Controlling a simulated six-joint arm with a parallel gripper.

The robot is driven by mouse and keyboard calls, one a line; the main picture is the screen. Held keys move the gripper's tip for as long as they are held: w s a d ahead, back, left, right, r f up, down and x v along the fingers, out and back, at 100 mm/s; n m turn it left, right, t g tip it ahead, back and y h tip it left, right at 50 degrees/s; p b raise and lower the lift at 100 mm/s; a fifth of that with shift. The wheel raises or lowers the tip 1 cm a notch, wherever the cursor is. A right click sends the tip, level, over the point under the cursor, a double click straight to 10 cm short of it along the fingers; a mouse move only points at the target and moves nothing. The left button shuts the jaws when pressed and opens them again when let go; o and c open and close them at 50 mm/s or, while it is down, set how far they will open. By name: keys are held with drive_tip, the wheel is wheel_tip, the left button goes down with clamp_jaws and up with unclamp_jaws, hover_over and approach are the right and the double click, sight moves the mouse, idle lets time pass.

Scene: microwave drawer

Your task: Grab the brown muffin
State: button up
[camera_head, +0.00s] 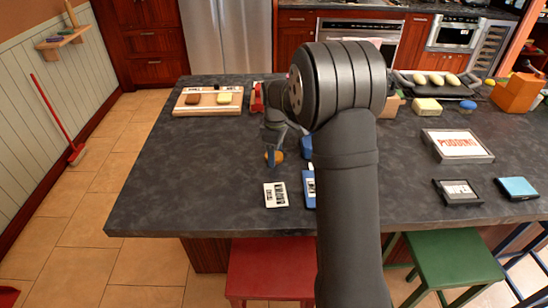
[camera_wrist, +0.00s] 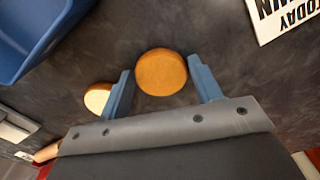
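A round, orange-brown muffin-like thing (camera_wrist: 161,72) lies on the dark counter, between the two blue-grey fingers of my gripper (camera_wrist: 159,66) in the wrist view. A narrow gap shows on each side of it, so the gripper is open around it without visible grip. In the head view my gripper (camera_head: 273,157) points down at the counter, and an orange bit of the round thing (camera_head: 280,156) shows beside a finger. A paler round thing (camera_wrist: 97,98) lies left of the left finger in the wrist view, partly hidden by it.
A blue container (camera_wrist: 35,35) and a white printed card (camera_wrist: 287,18) lie nearby. A wooden board (camera_head: 181,106) holds a dark brown piece (camera_head: 193,99) and a yellow piece (camera_head: 224,98). My arm hides part of the counter; the counter's left front is clear.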

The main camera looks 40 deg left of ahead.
drive_tip(key=c, duration=0.5)
drive_tip(key=shift+c, duration=0.2)
drive_tip(key=shift+r, duration=0.1)
